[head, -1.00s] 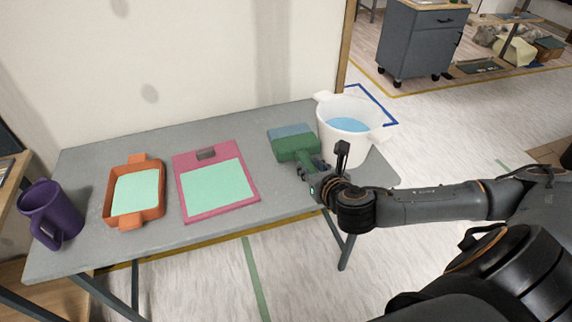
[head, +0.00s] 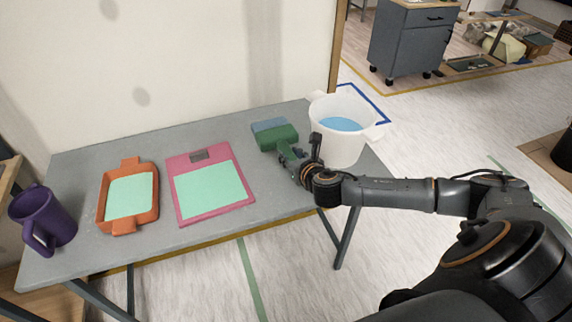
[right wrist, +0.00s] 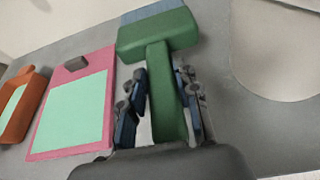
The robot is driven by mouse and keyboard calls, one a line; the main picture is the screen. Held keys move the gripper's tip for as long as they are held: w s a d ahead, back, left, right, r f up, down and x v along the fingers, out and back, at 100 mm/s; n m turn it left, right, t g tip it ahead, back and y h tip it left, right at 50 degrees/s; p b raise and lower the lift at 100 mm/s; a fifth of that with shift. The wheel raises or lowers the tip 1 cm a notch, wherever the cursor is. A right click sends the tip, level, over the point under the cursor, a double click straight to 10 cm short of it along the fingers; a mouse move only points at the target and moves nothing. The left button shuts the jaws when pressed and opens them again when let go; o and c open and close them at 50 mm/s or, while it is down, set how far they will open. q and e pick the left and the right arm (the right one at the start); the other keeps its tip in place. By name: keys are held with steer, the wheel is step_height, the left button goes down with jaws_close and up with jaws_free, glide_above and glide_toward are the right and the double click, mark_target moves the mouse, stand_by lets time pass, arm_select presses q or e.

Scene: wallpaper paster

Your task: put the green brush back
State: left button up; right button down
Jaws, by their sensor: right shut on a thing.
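The green brush (head: 275,138) has a wide green head with a blue-grey bristle end and a green handle. It is at the back right of the grey table, just left of the white bucket; I cannot tell whether it touches the table. My right gripper (head: 296,166) is shut on its handle. In the right wrist view the brush (right wrist: 158,36) points away from me, with its handle between the fingers of the right gripper (right wrist: 160,95). My left gripper is not in view.
The white bucket (head: 343,150) holds blue liquid. A pink board (head: 182,164) with a mint sheet, an orange tray (head: 104,205) with a mint sheet and a purple mug (head: 62,228) stand to the left on the grey table (head: 190,240). A wall rises behind.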

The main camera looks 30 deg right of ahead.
mark_target(286, 173)
steer(key=w+f, duration=0.2)
steer(key=f, duration=0.2)
steer(key=shift+w+d, duration=0.35)
steer(key=shift+w, duration=0.05)
steer(key=shift+w+f+b, duration=0.2)
steer(key=shift+f, duration=0.4)
steer(key=shift+w+f+b, duration=0.15)
steer(key=shift+f, duration=0.4)
steer(key=shift+f+p, duration=0.4)
steer(key=shift+f, duration=0.2)
steer(key=c, duration=1)
jaws_free()
steer(key=shift+d, duration=0.1)
steer(key=shift+f, duration=0.1)
steer(key=shift+f+b, duration=0.2)
steer(key=shift+b, duration=0.25)
steer(key=v, duration=1.4)
steer(key=shift+w+d+r, duration=0.1)
steer(key=shift+w+r, duration=0.05)
steer(key=shift+r, duration=0.15)
